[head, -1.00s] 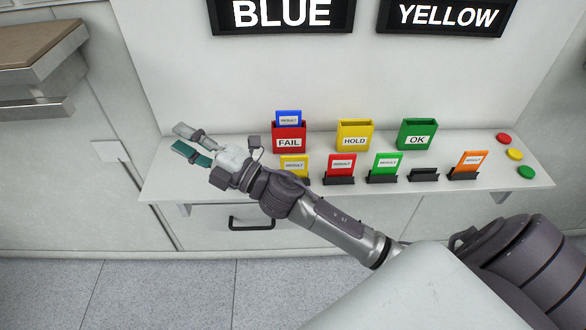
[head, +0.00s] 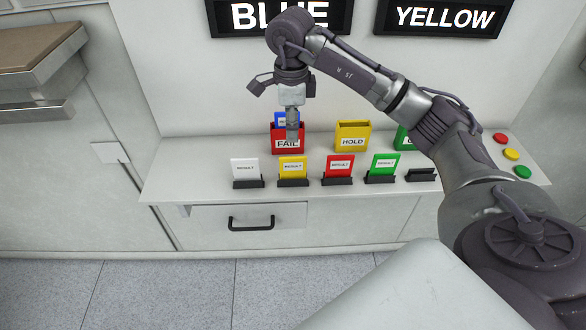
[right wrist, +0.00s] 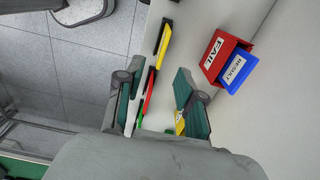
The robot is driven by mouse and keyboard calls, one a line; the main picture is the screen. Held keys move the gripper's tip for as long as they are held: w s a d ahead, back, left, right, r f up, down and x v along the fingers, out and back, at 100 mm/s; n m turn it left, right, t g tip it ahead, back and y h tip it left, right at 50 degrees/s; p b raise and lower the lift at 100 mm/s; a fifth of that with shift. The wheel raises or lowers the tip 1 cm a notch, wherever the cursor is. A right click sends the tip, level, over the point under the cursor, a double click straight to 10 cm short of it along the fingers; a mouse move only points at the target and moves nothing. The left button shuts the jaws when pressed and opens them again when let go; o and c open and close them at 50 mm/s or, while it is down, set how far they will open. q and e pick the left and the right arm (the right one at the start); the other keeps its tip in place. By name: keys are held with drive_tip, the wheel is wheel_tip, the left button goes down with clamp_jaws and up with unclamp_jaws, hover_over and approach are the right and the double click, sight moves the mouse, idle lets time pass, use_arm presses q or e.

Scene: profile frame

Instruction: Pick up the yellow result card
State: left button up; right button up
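The yellow result card (head: 292,166) stands upright in a black holder (head: 292,182) on the shelf, between a white card (head: 245,168) and a red card (head: 338,164). The yellow card (right wrist: 163,45) shows there edge-on, beyond the fingertips and not gripped. My left gripper is not in view.
A blue card (head: 284,117) sits in the FAIL box. The yellow HOLD box (head: 352,128) and a partly hidden green box (head: 404,132) stand behind the cards. A green card (head: 384,163) and an empty holder (head: 421,175) are to the right. Signs read BLUE and YELLOW.

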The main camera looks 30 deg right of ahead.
sight(293, 157)
drive_tip(key=f+p, duration=0.1)
drive_tip(key=f, duration=0.2)
drive_tip(key=f+p, duration=0.2)
drive_tip(key=f, duration=0.2)
drive_tip(key=f+p, duration=0.1)
drive_tip(key=f, duration=0.3)
drive_tip(key=shift+w+d+f, duration=0.15)
drive_tip(key=shift+w+d, duration=0.05)
drive_tip(key=shift+d, duration=0.15)
drive_tip(key=shift+f, duration=0.25)
clamp_jaws()
